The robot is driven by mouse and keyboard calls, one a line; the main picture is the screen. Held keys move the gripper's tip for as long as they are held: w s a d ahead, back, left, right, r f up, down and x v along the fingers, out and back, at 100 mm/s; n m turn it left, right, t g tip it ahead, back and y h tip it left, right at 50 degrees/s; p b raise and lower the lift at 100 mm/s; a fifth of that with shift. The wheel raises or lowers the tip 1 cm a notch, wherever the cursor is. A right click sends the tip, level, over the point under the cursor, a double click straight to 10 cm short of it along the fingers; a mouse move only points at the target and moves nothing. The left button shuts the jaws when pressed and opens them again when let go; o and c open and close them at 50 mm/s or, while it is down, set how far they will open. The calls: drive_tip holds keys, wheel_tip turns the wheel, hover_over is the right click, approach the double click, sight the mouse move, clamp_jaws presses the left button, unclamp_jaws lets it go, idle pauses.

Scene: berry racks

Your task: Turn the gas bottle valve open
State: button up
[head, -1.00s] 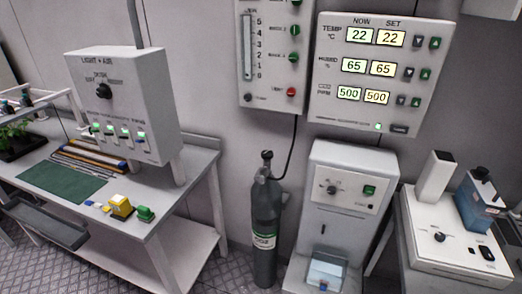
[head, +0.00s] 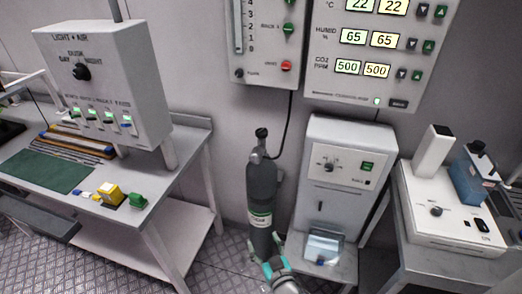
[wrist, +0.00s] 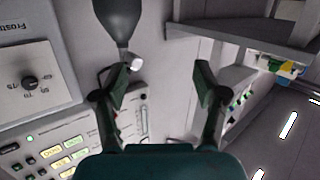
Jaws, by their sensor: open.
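The dark grey gas bottle (head: 261,190) stands upright on the floor between the left bench and a grey cabinet, with a pale label on its body. Its black valve knob (head: 262,133) sits on top, with a dark hose rising from near it to the wall panel. In the wrist view, which is upside down, the bottle (wrist: 118,18) shows at the top left, and its neck is partly hidden by the left finger. My gripper (wrist: 163,88) is open, with nothing between its fingers. Part of my arm shows low in front of the bottle in the head view.
The grey cabinet (head: 343,155) stands close to the bottle's right. The left bench (head: 160,190) holds a light-and-air box (head: 105,85) and small coloured blocks. Wall panels, including the climate display (head: 375,50), hang above. A right bench (head: 430,265) carries a white device (head: 450,215).

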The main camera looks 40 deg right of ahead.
drive_tip(key=w+d+r+m+h, duration=0.1)
drive_tip(key=w+d+r+h, duration=0.1)
drive_tip(key=w+d+r, duration=0.3)
drive_tip(key=w+d+r+m+h, duration=0.1)
drive_tip(key=w+d, duration=0.1)
drive_tip(key=w, duration=0.5)
drive_tip(key=m+h, duration=0.3)
approach(262, 136)
drive_tip(key=w, duration=0.2)
drive_tip(key=shift+g, duration=0.4)
drive_tip(key=x, duration=1)
drive_tip(key=shift+d+r, duration=0.25)
drive_tip(key=shift+d, duration=0.3)
drive_tip(key=c, duration=1.1)
drive_tip(key=shift+c, duration=0.2)
